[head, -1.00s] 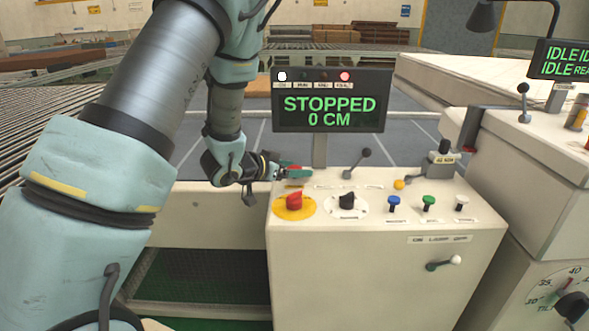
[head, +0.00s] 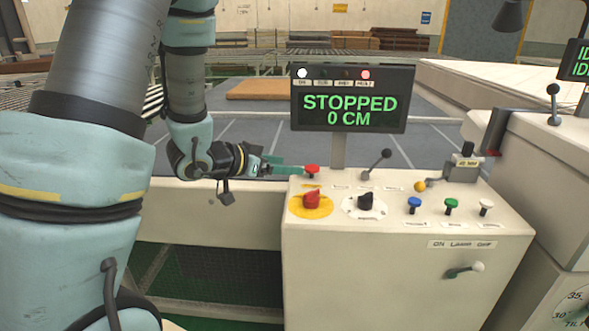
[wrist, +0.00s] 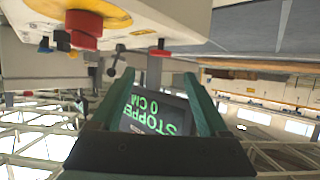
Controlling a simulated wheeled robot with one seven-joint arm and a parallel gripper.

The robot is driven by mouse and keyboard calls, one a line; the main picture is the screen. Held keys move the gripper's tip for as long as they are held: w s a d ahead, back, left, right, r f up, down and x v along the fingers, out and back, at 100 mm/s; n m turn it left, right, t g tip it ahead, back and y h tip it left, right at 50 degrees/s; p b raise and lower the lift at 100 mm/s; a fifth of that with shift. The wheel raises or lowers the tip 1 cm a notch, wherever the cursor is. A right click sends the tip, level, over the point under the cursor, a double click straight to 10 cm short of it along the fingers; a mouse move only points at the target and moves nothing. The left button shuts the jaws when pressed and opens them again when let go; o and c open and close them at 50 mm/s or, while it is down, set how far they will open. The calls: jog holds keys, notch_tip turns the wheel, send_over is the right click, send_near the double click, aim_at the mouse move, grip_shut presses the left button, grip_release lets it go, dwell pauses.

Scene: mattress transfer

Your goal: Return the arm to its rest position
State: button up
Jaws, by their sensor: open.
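My gripper (head: 283,169) hangs at the left end of the control console (head: 400,255), just left of the small red button (head: 312,171). Its green fingers point right. In the wrist view my gripper (wrist: 152,95) has its two fingers spread apart, with nothing between them but the display seen beyond. I cannot tell from the head view whether a fingertip touches the red button. My arm reaches down from the upper left of the head view.
The display (head: 350,102) reads STOPPED 0 CM. The console carries a red knob (head: 311,199), a black knob (head: 366,202), a lever (head: 377,164) and several coloured buttons. A second machine (head: 550,150) stands at right. Behind lies a grey floor area with a brown slab (head: 270,89).

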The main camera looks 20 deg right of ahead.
jog(key=shift+a, duration=0.2)
dwell(0.3)
jog(key=w+a+f+n+t+y, duration=0.1)
jog(key=w+a+n+t+y, duration=0.25)
jog(key=a, duration=0.55)
jog(key=w+a+f+n+g+y, duration=0.15)
jog(key=a+n+y, duration=0.35)
jog(key=a, duration=0.5)
jog(key=s+a+n+g+y, duration=0.4)
jog(key=s+a, duration=0.4)
jog(key=s, duration=0.4)
jog(key=shift+s+g, duration=0.4)
jog(key=shift+g, duration=0.1)
